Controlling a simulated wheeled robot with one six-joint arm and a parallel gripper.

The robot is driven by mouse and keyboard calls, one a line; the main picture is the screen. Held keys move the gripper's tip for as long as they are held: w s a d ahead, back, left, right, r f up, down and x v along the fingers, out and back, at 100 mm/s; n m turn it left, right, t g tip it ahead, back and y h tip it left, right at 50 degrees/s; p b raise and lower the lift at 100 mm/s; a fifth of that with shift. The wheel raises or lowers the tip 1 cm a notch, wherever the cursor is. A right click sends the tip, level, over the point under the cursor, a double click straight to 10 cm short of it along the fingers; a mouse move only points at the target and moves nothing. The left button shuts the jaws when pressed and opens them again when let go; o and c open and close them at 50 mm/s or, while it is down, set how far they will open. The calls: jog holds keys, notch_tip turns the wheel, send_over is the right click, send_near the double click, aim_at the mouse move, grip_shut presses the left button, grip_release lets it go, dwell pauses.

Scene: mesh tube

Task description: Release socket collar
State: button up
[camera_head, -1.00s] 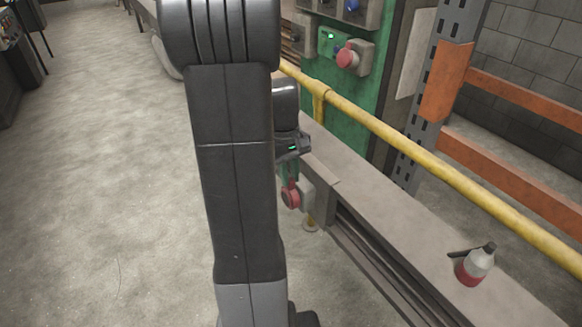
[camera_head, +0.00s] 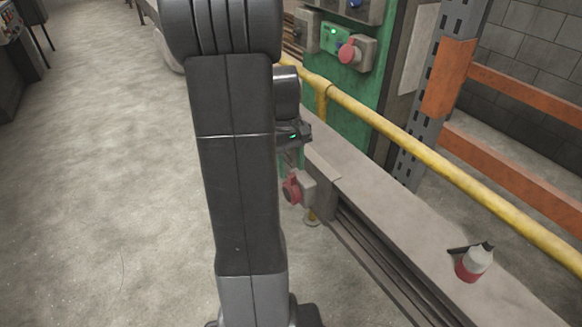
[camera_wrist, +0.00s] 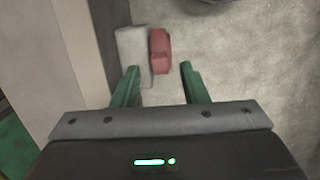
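The red socket collar (camera_head: 291,189) sits on a grey socket box (camera_head: 307,186) on the side of the low bench. In the wrist view the red collar (camera_wrist: 160,51) shows just beyond and between my fingertips, with the grey box (camera_wrist: 131,56) to its left. My gripper (camera_wrist: 159,67) is open, its two green fingers apart with nothing held between them. In the head view my gripper (camera_head: 291,160) is just above the collar, partly hidden by my arm. A gap shows between fingers and collar there.
A yellow rail (camera_head: 420,154) runs above the bench (camera_head: 385,200). A green panel with a red socket (camera_head: 349,51) is behind the rail.

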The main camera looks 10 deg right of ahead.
notch_tip(320, 180, up, 12)
jog(key=w+p, duration=0.1)
jog(key=p, duration=0.2)
jog(key=shift+w+a, duration=0.35)
jog(key=shift+w, duration=0.05)
jog(key=f+b, duration=0.1)
jog(key=f, duration=0.3)
jog(key=s+f+b, duration=0.1)
jog(key=f+b, duration=0.1)
jog(key=f, duration=0.3)
jog(key=s+f+b, duration=0.1)
jog(key=f, duration=0.4)
jog(key=shift+s+d+f, duration=0.1)
jog(key=shift+d+f, duration=0.05)
jog(key=shift+d, duration=0.25)
jog(key=shift+r+b, duration=0.3)
jog(key=shift+b, duration=0.3)
jog(key=shift+s, duration=0.1)
jog(key=shift+r+p, duration=0.15)
jog(key=shift+p, duration=0.15)
